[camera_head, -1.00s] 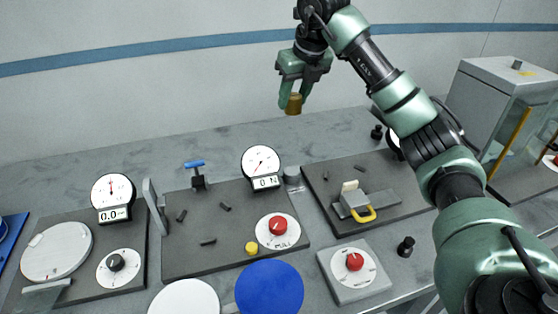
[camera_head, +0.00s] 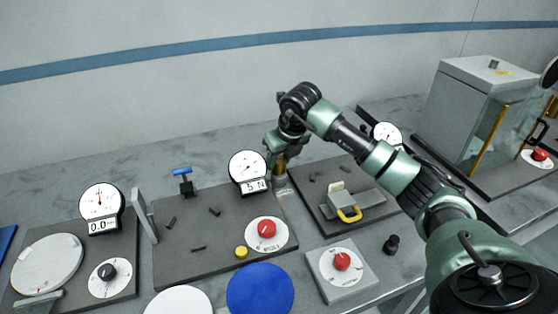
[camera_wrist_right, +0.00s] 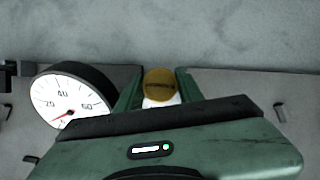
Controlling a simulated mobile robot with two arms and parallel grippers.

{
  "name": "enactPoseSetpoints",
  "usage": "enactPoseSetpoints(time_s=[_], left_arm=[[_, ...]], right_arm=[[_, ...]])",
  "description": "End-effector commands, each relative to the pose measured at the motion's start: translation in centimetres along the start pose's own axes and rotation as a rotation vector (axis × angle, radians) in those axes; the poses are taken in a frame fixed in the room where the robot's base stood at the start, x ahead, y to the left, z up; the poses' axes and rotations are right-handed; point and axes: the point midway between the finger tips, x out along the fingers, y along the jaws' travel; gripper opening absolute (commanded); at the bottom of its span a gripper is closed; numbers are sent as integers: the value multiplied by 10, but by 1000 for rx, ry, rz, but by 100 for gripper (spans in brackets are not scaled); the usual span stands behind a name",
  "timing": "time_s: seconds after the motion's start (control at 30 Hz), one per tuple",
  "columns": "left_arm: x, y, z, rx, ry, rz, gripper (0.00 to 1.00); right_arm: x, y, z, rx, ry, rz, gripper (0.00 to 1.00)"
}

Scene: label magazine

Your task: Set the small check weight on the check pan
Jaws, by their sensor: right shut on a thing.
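The small brass check weight (camera_wrist_right: 159,83) is between the two fingers of my right gripper (camera_wrist_right: 158,90), which is shut on it. The small grey check pan (camera_head: 281,183) is directly under the weight, mostly covered by the gripper. The weight looks to be down on the pan, though the contact itself is hidden. The dial gauge (camera_head: 247,167) beside it has a display (camera_head: 255,187) that reads about 5 N. My left gripper is not in view.
The middle board (camera_head: 190,235) carries a red knob (camera_head: 267,228), a yellow button (camera_head: 241,252) and a blue-handled part (camera_head: 182,172). A right board (camera_head: 325,212) holds a yellow-handled clamp (camera_head: 349,214). A glass-sided cabinet (camera_head: 470,110) stands at the far right.

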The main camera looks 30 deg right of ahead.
Motion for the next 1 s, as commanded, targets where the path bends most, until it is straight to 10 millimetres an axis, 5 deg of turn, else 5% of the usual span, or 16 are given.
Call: enactPoseSetpoints(time_s=[0.4, 0.43, 0.47, 0.87, 1.0], left_arm=[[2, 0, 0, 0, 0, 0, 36], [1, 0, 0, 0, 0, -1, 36], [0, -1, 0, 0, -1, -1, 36], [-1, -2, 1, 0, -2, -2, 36], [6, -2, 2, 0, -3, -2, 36]], right_arm=[[10, 0, -3, 0, -5, 0, 0], [10, 0, -4, 0, -1, 0, 43], [10, 0, -4, 0, -1, 0, 46], [5, 0, -3, 0, -2, -1, 46], [-15, -1, -3, -1, -5, -2, 46]])
